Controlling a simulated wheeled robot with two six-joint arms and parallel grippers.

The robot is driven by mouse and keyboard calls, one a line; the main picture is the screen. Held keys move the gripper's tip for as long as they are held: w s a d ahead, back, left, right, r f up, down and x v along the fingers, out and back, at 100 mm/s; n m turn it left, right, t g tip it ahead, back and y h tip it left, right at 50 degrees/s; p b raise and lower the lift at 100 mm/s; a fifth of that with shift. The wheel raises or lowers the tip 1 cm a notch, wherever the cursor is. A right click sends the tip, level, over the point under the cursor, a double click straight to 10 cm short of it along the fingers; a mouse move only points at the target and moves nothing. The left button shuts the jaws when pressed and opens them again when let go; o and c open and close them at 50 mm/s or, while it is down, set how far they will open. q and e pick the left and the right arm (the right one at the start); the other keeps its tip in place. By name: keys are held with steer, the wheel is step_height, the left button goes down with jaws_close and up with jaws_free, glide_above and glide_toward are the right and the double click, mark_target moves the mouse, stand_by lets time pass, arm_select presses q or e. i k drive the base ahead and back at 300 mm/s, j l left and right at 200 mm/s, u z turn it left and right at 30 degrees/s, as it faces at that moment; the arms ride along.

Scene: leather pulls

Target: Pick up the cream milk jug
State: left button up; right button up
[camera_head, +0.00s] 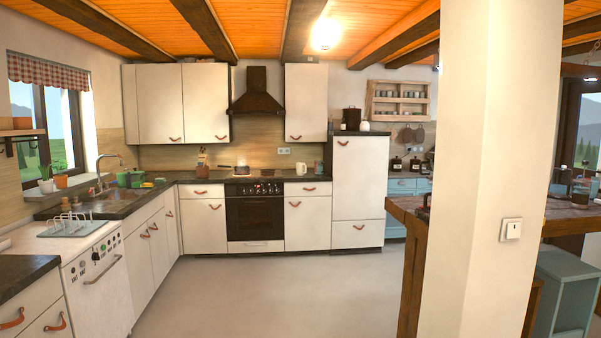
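A small cream-white jug-like vessel (301,168) stands upright on the dark back counter, right of the stove; it looks like the cream milk jug, but it is too small to be sure. A teal-and-reddish item (318,166) stands just right of it. Neither of my grippers is in view, and nothing is seen touching the jug.
A white pillar (495,180) stands close at right, partly hiding a wooden table (410,215). A blue-grey stool (565,290) is beyond it. White cabinets with leather pulls and a black oven (255,215) line the back. The grey floor (250,290) between is clear.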

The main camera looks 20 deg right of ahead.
mark_target(300, 167)
steer(key=i+l+z, duration=0.1)
steer(key=i+z, duration=0.15)
steer(key=i, duration=0.35)
steer(key=i+z, duration=0.2)
steer(key=i, duration=6.65)
steer(key=l+z, duration=0.05)
steer(key=l, duration=0.05)
